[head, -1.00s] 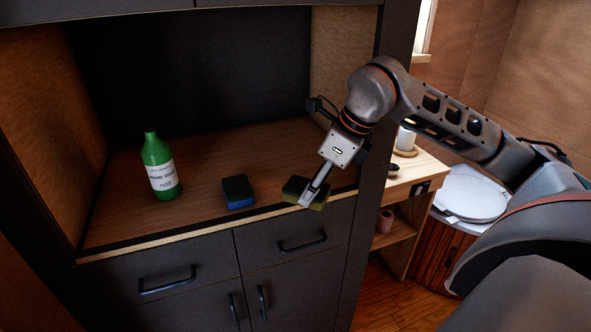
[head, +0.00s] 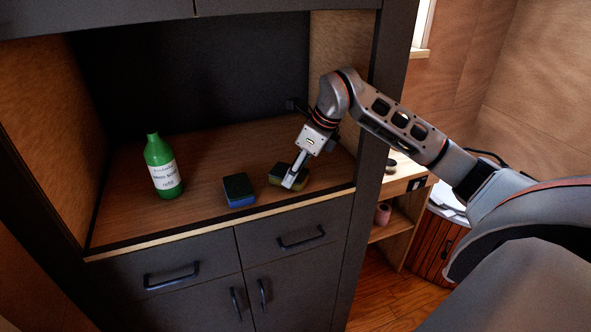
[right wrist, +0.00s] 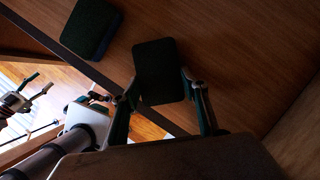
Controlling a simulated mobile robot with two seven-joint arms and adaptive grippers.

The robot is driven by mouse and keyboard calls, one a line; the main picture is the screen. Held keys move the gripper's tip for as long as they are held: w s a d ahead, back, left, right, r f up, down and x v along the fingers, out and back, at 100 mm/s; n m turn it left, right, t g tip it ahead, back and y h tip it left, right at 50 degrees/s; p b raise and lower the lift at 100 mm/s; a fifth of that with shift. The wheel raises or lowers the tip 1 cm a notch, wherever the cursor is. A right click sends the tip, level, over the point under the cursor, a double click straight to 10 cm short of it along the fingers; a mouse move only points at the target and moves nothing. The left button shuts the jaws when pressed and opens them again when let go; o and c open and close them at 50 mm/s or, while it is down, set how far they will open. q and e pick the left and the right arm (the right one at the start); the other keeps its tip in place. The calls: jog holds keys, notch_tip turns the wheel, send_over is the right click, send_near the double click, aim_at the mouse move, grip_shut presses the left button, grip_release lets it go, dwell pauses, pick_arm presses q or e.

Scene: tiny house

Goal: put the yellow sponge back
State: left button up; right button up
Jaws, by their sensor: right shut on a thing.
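The yellow sponge (head: 278,174), with a dark top, is at the right part of the wooden counter (head: 210,207), beside the blue sponge. My right gripper (head: 291,184) is shut on it from the front right. In the right wrist view the sponge (right wrist: 159,70) shows its dark top between the two fingers (right wrist: 163,92). It is low at the counter; I cannot tell whether it touches the surface. The blue sponge (head: 239,189) lies to its left with a small gap and also shows in the right wrist view (right wrist: 92,27). My left gripper is not in the head view.
A green soap bottle (head: 162,167) stands at the left of the counter. A cabinet side post (head: 366,190) rises right of the counter, near my right arm. Dark drawers (head: 287,236) are below the front edge. The counter behind the sponges is clear.

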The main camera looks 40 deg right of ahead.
jog(key=shift+f, duration=0.25)
jog(key=o, duration=1.1)
jog(key=shift+c, duration=0.2)
jog(key=shift+r, duration=0.1)
jog(key=shift+r, duration=0.25)
jog(key=v, duration=1.1)
jog(key=shift+s+r+b, duration=0.2)
jog(key=shift+r+b, duration=0.1)
jog(key=shift+b, duration=0.15)
